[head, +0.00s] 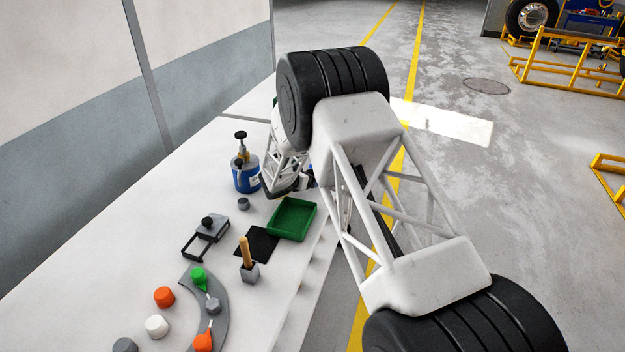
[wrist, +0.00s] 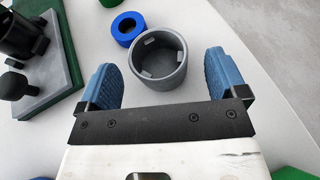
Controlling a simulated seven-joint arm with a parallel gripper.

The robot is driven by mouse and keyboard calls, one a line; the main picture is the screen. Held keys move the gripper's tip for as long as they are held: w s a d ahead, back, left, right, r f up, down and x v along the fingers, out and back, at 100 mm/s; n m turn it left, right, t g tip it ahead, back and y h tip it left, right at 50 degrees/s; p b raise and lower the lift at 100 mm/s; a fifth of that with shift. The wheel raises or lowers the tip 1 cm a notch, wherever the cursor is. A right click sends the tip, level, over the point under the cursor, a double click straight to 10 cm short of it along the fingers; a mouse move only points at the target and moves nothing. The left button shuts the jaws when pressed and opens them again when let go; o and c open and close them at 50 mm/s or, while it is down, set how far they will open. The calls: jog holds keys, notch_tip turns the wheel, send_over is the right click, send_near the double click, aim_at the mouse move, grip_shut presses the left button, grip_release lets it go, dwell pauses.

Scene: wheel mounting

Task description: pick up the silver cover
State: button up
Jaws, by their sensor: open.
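A grey, hollow round cup with small notched blocks inside its rim (wrist: 158,80) stands mouth up in the wrist view. It is the closest match to the silver cover in that view. My gripper (wrist: 160,68) is open, with one blue finger pad on each side of the cup. In the head view my gripper is mostly hidden behind my arm, and I cannot pick out this cup there.
A blue ring (wrist: 127,28) lies just beyond the cup. A green and grey block with black parts (wrist: 55,85) stands at left.

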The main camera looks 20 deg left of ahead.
jog(key=shift+x, duration=1.55)
jog(key=c, duration=1.1)
jog(key=shift+r, duration=0.1)
notch_tip(320, 180, up, 10)
